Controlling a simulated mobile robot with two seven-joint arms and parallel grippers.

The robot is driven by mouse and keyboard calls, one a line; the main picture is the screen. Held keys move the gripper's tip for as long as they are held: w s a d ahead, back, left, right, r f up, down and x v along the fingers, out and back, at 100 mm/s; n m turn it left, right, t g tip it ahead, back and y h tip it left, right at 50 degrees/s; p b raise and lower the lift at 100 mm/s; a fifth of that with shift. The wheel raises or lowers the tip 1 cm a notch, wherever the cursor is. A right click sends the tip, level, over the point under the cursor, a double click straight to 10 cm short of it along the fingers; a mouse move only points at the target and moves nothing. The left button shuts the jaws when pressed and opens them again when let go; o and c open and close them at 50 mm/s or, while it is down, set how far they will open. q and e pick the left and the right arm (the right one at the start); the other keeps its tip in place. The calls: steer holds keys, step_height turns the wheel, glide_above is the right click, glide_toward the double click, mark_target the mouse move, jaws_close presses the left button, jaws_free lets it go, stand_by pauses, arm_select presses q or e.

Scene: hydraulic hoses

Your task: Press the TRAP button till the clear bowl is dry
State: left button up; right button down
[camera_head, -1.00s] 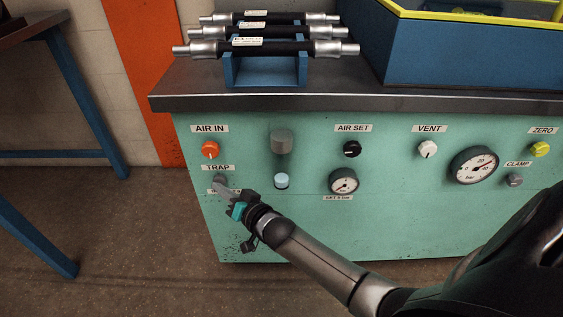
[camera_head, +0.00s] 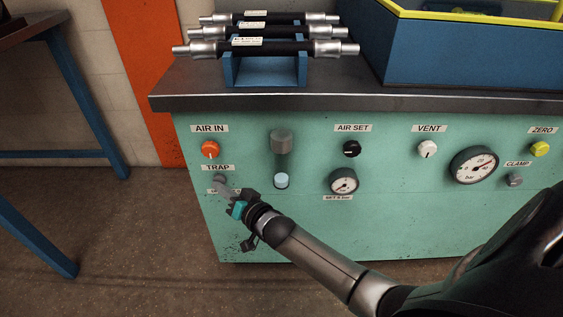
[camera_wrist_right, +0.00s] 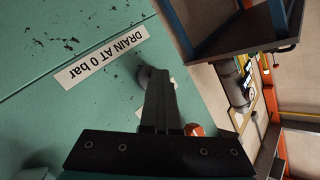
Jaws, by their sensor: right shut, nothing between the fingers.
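The grey round TRAP button (camera_head: 219,179) sits on the green panel under its TRAP label (camera_head: 218,168). My right gripper (camera_head: 222,189) is shut and empty, its fingertips at the lower edge of the button. In the right wrist view, the shut fingers (camera_wrist_right: 157,90) overlap the button (camera_wrist_right: 147,73); I cannot tell if they touch or press it. The clear bowl (camera_head: 282,163) hangs under a grey cap to the right, with pale liquid (camera_head: 281,181) at its bottom. My left gripper is not in view.
The orange AIR IN knob (camera_head: 210,149) is just above the button. The DRAIN AT 0 bar label (camera_wrist_right: 101,56) is beside the fingers. Black AIR SET (camera_head: 352,149) and white VENT (camera_head: 427,149) knobs are farther right. Hoses (camera_head: 270,48) rest on a blue stand above.

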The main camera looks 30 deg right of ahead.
steer(key=shift+w+d+r, duration=0.25)
steer(key=shift+w+d, duration=0.15)
steer(key=shift+d, duration=0.1)
steer(key=shift+s+p, duration=0.1)
steer(key=shift+p, duration=0.25)
steer(key=shift+s, duration=0.1)
steer(key=s+a+p, duration=0.3)
steer(key=s, duration=0.2)
steer(key=shift+a+f+p, duration=0.2)
steer(key=shift+a+p, duration=0.15)
steer(key=shift+a, duration=0.05)
